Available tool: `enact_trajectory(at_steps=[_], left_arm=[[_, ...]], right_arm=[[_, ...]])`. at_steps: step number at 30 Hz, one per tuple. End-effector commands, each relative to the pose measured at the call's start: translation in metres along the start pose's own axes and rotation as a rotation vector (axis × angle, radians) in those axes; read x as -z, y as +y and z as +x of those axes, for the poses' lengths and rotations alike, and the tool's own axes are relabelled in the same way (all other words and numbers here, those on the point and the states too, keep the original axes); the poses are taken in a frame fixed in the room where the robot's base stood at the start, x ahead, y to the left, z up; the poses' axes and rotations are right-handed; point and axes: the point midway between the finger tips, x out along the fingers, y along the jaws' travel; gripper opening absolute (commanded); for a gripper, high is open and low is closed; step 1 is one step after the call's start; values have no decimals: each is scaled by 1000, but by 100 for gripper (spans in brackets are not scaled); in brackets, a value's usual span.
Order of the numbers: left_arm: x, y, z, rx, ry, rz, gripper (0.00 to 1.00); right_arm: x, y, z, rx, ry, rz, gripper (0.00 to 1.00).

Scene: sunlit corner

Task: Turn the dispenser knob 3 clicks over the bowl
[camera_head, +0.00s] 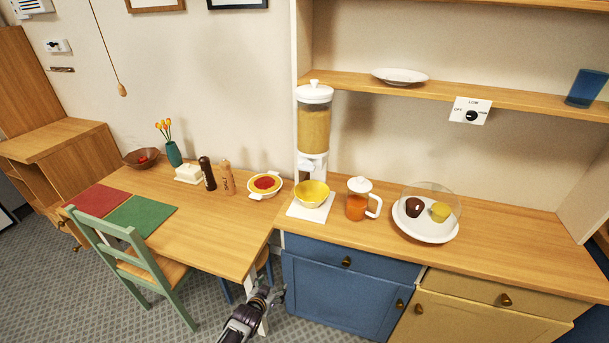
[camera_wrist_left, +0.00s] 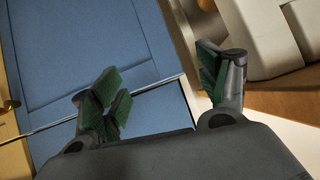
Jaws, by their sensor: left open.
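The dispenser (camera_head: 313,130) stands on the wooden counter against the wall, a clear cylinder of tan grain with a white lid and white base. Its knob is too small to make out clearly near the white outlet. A yellow bowl (camera_head: 312,193) sits under the outlet on a white mat (camera_head: 296,209). My left gripper (camera_head: 266,296) is low in front of the blue cabinet, below the counter edge and well short of the dispenser. In the left wrist view its fingers (camera_wrist_left: 160,85) are apart with nothing between them. My right gripper is not in view.
An orange jug (camera_head: 356,205) with a white lid stands right of the bowl. A plate with a clear dome (camera_head: 426,229) is further right. A white dish (camera_head: 265,185) is left of the dispenser on the table. A shelf (camera_head: 350,87) runs behind the dispenser. The counter's right end is clear.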

Motion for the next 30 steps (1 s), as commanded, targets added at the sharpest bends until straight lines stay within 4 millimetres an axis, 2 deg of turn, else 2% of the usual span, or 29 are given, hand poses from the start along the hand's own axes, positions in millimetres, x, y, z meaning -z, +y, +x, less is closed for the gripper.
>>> enact_trajectory(at_steps=[1,6,11,15,24,30], left_arm=[[25,1,0,0,40,4,75],[104,4,-12,-1,159,10,75],[172,8,-33,-3,266,10,75],[228,12,-59,-5,357,4,75],[329,19,-130,-15,530,-30,75],[368,20,-172,-22,600,-77,75]], right_arm=[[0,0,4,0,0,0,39],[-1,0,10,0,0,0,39],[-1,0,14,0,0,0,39],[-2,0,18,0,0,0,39],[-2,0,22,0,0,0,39],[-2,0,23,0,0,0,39]])
